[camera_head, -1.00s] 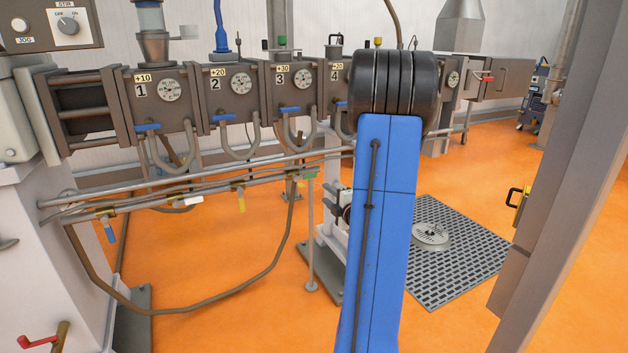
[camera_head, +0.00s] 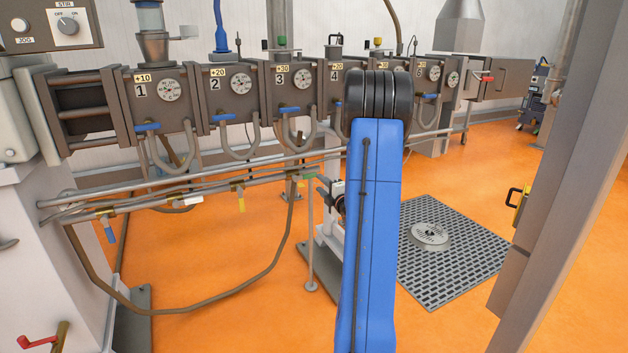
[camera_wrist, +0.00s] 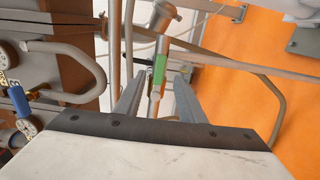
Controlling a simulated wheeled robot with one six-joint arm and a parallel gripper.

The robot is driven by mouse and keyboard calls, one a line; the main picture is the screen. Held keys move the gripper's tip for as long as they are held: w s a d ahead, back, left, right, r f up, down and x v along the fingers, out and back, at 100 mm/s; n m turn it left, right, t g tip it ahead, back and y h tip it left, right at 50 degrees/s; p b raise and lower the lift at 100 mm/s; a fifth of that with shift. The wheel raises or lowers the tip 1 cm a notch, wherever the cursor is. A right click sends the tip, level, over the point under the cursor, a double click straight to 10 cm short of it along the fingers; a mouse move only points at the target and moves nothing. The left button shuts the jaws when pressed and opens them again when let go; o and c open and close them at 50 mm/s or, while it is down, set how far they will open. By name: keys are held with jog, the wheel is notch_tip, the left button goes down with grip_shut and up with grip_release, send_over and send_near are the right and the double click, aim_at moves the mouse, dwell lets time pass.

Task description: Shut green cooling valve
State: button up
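The green cooling valve handle (camera_head: 310,176) sits on the pipe run below the barrel, just left of my blue arm in the head view. In the wrist view the green handle (camera_wrist: 159,70) shows as a short bar ahead of my gripper (camera_wrist: 157,88), between the lines of its two grey fingers. The fingers are apart and hold nothing. I cannot tell whether either finger touches the handle. In the head view my arm hides most of the wrist; only a small part shows beside the valve.
A yellow valve handle (camera_head: 241,202) and a blue one (camera_head: 110,233) hang from the same pipes at left. The barrel (camera_head: 240,95) with numbered zones, gauges and hoses runs above. A grey post (camera_head: 545,190) stands at right. Orange floor and a grate (camera_head: 455,260) lie beyond.

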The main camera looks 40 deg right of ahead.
aim_at(312, 177)
jog(key=x, duration=0.6)
jog(key=shift+w, duration=0.4)
grip_shut()
